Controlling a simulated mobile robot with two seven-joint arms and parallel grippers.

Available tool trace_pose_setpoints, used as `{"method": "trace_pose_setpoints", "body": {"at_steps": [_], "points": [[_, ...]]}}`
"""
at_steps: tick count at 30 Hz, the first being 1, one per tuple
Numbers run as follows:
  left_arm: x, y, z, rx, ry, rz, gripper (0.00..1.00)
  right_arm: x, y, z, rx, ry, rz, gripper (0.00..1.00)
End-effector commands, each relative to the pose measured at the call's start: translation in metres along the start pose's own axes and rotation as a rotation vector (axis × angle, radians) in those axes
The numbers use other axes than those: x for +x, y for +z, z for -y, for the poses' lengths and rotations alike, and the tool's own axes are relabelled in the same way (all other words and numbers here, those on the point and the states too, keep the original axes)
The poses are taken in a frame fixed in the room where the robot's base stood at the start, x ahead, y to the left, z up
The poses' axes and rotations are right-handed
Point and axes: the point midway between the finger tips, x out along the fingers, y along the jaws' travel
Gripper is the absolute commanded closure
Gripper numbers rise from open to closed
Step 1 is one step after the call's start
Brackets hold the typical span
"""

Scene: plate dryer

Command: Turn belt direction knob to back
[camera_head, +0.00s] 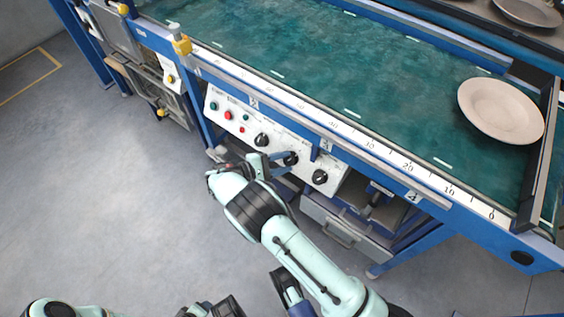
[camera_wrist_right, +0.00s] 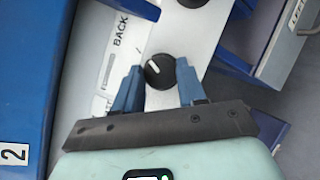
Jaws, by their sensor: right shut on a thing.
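The white control panel (camera_head: 235,122) is on the near side of the plate dryer, with three black knobs in a row. My right gripper (camera_head: 282,161) is at the middle knob (camera_head: 291,158), partly covering it. In the right wrist view, the two blue fingers (camera_wrist_right: 159,80) are on either side of a black knob (camera_wrist_right: 158,72), shut on it. The knob's white pointer mark tilts toward the upper left of that view. The printed word BACK (camera_wrist_right: 120,30) is beside it, above and to the left.
A neighbouring knob (camera_wrist_right: 193,2) is at the top of the wrist view. Other knobs (camera_head: 262,139) (camera_head: 320,177) flank the middle one. The green belt (camera_head: 330,75) lies above the panel, with a plate (camera_head: 500,110) at its right. A drawer (camera_head: 345,230) is below. Grey floor is open at left.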

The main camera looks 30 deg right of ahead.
Motion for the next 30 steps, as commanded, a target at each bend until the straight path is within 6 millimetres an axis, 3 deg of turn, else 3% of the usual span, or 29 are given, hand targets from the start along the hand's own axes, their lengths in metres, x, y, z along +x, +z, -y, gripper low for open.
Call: {"method": "trace_pose_setpoints", "body": {"at_steps": [12, 13, 15, 25, 30], "points": [[0.000, 0.001, 0.001, -0.001, -0.001, 0.003, 0.43, -0.001, 0.000, 0.000, 0.010, -0.006, -0.003, 0.90], [0.000, 0.001, 0.000, -0.001, -0.001, 0.003, 0.43, -0.001, 0.000, 0.000, 0.010, -0.006, -0.003, 0.57], [0.000, 0.001, 0.000, -0.001, -0.001, 0.003, 0.43, -0.001, 0.000, 0.000, 0.010, -0.005, -0.003, 0.37], [0.000, 0.001, 0.000, 0.000, 0.000, 0.002, 0.43, -0.003, 0.000, 0.000, 0.009, -0.004, -0.002, 0.37], [-0.002, -0.002, -0.002, 0.002, 0.004, -0.007, 0.43, -0.024, -0.001, -0.001, 0.010, -0.003, -0.004, 0.37]]}}
